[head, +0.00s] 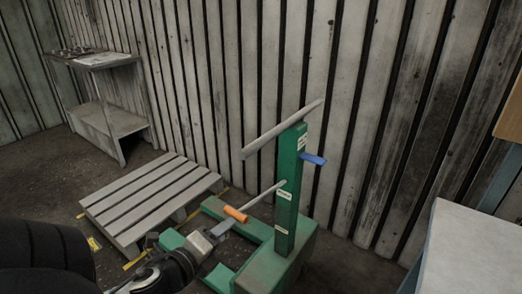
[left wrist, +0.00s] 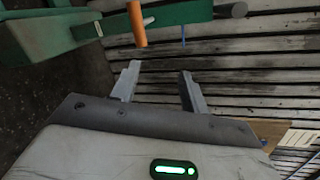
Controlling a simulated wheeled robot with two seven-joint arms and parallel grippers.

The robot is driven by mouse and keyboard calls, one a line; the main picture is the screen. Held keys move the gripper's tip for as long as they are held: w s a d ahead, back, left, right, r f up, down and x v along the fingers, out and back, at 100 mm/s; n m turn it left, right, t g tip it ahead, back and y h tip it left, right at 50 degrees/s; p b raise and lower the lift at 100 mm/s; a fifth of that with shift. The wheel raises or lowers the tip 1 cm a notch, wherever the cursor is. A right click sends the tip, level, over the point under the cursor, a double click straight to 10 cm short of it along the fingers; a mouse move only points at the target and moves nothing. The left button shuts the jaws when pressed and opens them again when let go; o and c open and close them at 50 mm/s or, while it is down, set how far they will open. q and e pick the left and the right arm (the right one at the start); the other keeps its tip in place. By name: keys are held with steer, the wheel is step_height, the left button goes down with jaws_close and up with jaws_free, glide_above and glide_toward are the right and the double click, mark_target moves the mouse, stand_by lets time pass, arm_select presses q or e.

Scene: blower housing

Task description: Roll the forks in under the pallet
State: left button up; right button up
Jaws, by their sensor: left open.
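The grey slatted pallet (head: 150,200) lies on the floor at left centre in the head view. A green pallet lifter stands right of it, with an upright mast (head: 287,195), a grey push bar (head: 282,130) and a blue lever (head: 313,159). Its low green forks (head: 240,222) point left toward the pallet; they look outside it, partly hidden by my left arm. A grey rod with an orange grip (head: 235,214) sticks out from the mast. My left gripper (head: 219,229) is open beside the orange grip, which also shows beyond the fingers in the left wrist view (left wrist: 137,24). My right gripper is out of view.
Yellow floor marks (head: 135,262) lie around the pallet. A metal shelf table (head: 110,118) stands behind it, against the ribbed wall (head: 225,80). A pale worktop (head: 470,250) stands at the right. Some floor is free left of the pallet.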

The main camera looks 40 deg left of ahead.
mark_target(250, 150)
arm_select(q)
steer(key=w+a+r+m+t+h, duration=0.1)
steer(key=a+r+m, duration=0.2)
steer(key=r+m, duration=0.4)
steer(key=w+a+r+m+t, duration=0.15)
steer(key=r+m, duration=0.25)
steer(key=m, duration=0.6)
steer(key=w+a, duration=0.1)
steer(key=w, duration=0.4)
steer(key=w+p, duration=0.1)
steer(key=w, duration=0.4)
steer(key=w+a+p, duration=0.1)
steer(key=w, duration=0.3)
steer(key=shift+w+a, duration=0.35)
steer(key=shift+w, duration=0.05)
steer(key=shift+f, duration=0.1)
jaws_close()
